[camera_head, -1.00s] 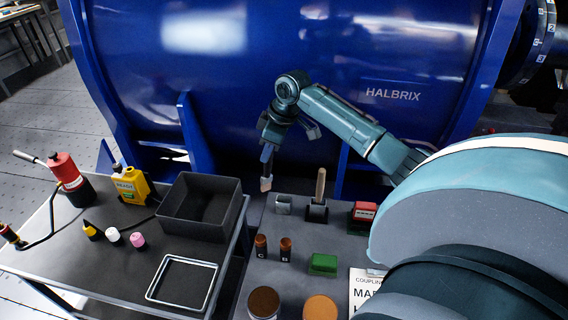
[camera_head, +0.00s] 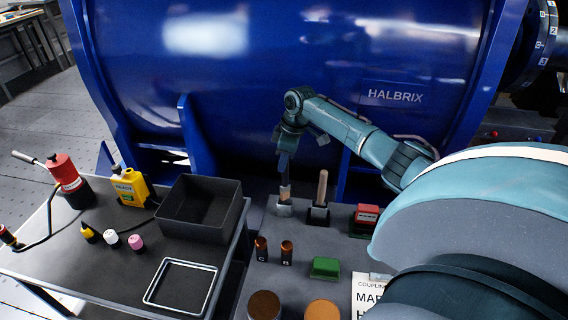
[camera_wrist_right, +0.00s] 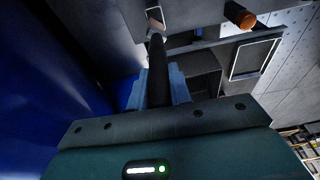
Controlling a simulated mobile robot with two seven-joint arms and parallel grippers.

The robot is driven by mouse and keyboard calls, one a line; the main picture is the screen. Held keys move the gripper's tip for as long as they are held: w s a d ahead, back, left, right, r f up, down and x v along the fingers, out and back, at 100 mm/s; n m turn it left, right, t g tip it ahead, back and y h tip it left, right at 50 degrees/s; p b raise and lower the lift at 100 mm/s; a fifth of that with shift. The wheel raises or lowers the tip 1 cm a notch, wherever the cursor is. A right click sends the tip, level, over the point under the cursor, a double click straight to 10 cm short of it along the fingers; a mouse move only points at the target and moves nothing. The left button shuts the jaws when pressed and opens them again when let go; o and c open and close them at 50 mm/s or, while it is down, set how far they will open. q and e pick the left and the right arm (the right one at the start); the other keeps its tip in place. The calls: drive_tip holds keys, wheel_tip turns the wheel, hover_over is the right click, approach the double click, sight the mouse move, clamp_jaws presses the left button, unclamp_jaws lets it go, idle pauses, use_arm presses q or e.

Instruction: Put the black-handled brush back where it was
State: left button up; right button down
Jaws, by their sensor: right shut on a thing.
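My right gripper (camera_head: 286,151) is shut on the black-handled brush (camera_head: 284,172), which hangs below it with its pale tan end down. The black handle also shows in the wrist view (camera_wrist_right: 157,70), between the blue fingers. The tan end is at the small light-grey holder (camera_head: 284,209) on the grey table. Whether it is inside the holder or just above or behind it, I cannot tell. My left gripper is not in view.
A wooden-handled tool (camera_head: 322,187) stands in a black holder (camera_head: 319,214) close on the right. A red block (camera_head: 367,214), green block (camera_head: 325,266) and two brown bottles (camera_head: 286,252) are nearby. A black bin (camera_head: 181,222) stands left. The blue motor (camera_head: 280,70) rises behind.

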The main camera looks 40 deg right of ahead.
drive_tip(key=shift+f, duration=0.65)
drive_tip(key=c, duration=1.3)
unclamp_jaws()
drive_tip(key=shift+f, duration=0.1)
drive_tip(key=v, duration=1.2)
